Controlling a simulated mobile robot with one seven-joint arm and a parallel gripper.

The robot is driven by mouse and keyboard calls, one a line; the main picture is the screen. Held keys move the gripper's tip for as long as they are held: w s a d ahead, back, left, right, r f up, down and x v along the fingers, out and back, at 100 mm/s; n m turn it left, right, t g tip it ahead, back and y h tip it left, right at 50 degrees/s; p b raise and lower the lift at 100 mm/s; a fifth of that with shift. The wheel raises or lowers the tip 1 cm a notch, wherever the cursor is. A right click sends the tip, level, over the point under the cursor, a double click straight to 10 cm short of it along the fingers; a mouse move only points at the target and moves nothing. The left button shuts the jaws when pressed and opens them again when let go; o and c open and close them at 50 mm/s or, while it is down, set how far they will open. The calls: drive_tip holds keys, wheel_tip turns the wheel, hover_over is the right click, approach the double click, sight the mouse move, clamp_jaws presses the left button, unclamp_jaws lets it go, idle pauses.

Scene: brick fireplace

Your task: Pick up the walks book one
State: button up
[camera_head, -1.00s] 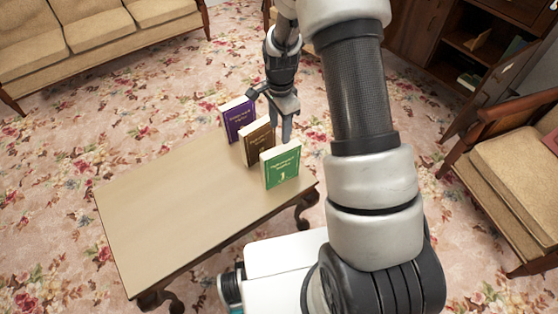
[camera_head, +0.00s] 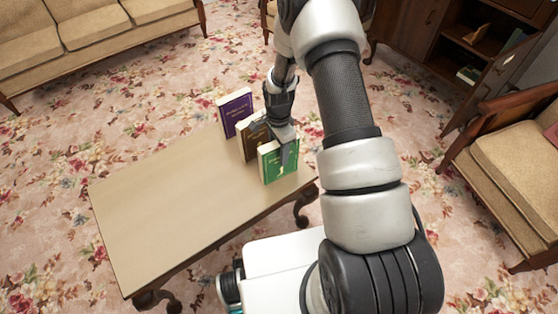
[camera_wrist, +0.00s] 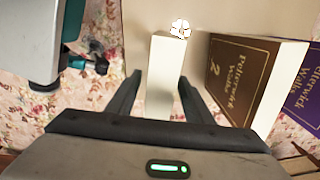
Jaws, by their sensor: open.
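Three books stand upright in a row on the table (camera_head: 170,205). The green book (camera_head: 281,173) is nearest, with a small white figure low on its cover; its number is not readable. The brown book (camera_head: 249,143) is in the middle and reads "Pelterwick Walks 2" in the wrist view (camera_wrist: 245,80). The purple book (camera_head: 236,115) is farthest; its cover (camera_wrist: 305,100) is cut off and its number is out of frame. My gripper (camera_head: 284,150) is open at the top of the green book. In the wrist view, the green book's pale page edge (camera_wrist: 162,80) lies between my open fingers (camera_wrist: 160,88).
The brown book stands close beside my right finger in the wrist view. The left part of the table is bare. A sofa (camera_head: 95,35), an armchair (camera_head: 510,165) and an open cabinet (camera_head: 465,50) stand around on the flowered carpet.

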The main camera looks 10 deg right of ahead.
wheel_tip(320, 180, down, 4)
drive_tip(key=shift+r+b, duration=0.25)
drive_tip(key=shift+b, duration=0.05)
clamp_jaws()
drive_tip(key=shift+r, duration=0.1)
wheel_tip(320, 180, up, 10)
drive_tip(key=shift+r+p, duration=0.2)
drive_tip(key=shift+p, duration=0.9)
drive_tip(key=s+r+n+p, duration=0.3)
drive_tip(key=r+n+p, duration=0.4)
drive_tip(key=r, duration=0.9)
drive_tip(key=s+r+n+p, duration=0.4)
drive_tip(key=r+n+p, duration=0.3)
drive_tip(key=r+p, duration=0.5)
wheel_tip(320, 180, up, 5)
drive_tip(key=shift+n, duration=0.3)
